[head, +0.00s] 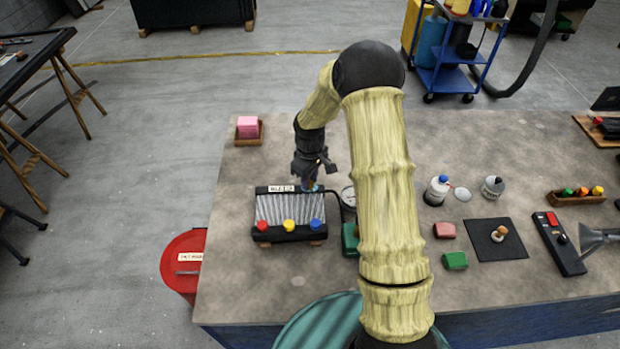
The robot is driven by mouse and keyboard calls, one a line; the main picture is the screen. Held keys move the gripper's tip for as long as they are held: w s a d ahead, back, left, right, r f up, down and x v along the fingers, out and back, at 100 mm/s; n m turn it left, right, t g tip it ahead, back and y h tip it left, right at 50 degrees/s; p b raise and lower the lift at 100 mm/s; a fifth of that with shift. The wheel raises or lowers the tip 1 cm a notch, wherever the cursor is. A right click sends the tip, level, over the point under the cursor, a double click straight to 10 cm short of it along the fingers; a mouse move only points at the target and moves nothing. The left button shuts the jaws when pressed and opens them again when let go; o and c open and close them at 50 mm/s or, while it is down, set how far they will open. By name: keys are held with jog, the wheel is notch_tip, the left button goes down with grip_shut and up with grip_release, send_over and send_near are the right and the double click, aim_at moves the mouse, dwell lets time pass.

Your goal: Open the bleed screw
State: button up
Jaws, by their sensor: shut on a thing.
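A small radiator-like unit (265,212) with silver fins and a black frame lies on the bench, left of my arm. Red (262,226), yellow (289,226) and blue (315,225) knobs line its front edge. My gripper (311,181) points down at its back right corner. A dark hose runs from that corner toward a round gauge (348,197), partly behind my arm.
A pink block sits in a wooden tray (248,141) at the back left. A green block (350,238) stands close to my arm. Bottles (437,190), a black mat (480,252) and a dark control box (557,243) lie to the right. The bench's back middle is clear.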

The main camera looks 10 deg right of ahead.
jog(key=shift+a, duration=0.15)
jog(key=o, duration=0.9)
jog(key=shift+s, duration=0.1)
jog(key=shift+o, duration=0.2)
jog(key=shift+r, duration=0.1)
notch_tip(320, 180, up, 17)
jog(key=b, duration=0.3)
jog(key=shift+r, duration=0.15)
jog(key=s+f+m+t, duration=0.1)
jog(key=s+m, duration=0.3)
jog(key=s, duration=0.7)
jog(key=s+f+m+t, duration=0.1)
jog(key=s+f+m, duration=0.2)
jog(key=s, duration=0.8)
jog(key=shift+d+f+m+t, duration=0.2)
jog(key=shift+f+m+t, duration=0.1)
jog(key=shift+m, duration=0.1)
